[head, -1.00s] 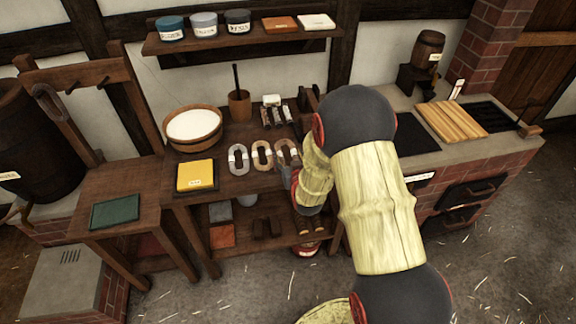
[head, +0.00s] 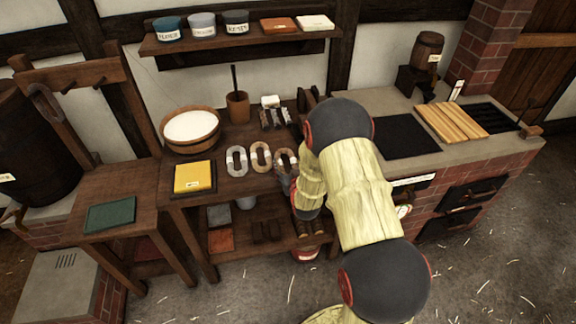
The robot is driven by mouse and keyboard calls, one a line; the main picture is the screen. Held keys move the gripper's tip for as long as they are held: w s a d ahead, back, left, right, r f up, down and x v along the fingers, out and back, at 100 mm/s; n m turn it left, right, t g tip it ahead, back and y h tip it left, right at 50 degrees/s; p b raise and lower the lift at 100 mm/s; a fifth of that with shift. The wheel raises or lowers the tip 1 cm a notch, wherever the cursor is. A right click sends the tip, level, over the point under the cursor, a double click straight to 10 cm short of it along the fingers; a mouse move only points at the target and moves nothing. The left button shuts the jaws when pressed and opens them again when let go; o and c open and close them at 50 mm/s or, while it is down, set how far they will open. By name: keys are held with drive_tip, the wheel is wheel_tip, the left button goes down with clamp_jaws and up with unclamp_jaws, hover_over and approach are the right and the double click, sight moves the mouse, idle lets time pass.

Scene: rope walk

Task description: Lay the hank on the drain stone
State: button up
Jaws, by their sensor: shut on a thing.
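Three oval hanks lie in a row at the front of the wooden bench: a whitish one (head: 236,160), a tan one (head: 260,157) and a grey-tan one (head: 286,158) at the right. My gripper (head: 284,174) is at the front of the right hank, shut on it; my arm hides part of the grip. I cannot tell whether that hank is clear of the bench. A dark flat slab (head: 403,137) and a dark ribbed slab (head: 489,117) lie on the brick counter to the right. I cannot tell which slab is the drain stone.
A wooden bowl of white stuff (head: 190,128), a yellow block (head: 193,176) and a brown cup (head: 237,106) stand on the bench (head: 230,186). A slatted board (head: 452,121) lies between the dark slabs. A shelf (head: 240,40) with jars hangs above. A green pad (head: 110,214) lies at left.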

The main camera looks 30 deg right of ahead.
drive_tip(key=shift+f, duration=0.15)
drive_tip(key=o, duration=1.1)
drive_tip(key=shift+o, duration=0.4)
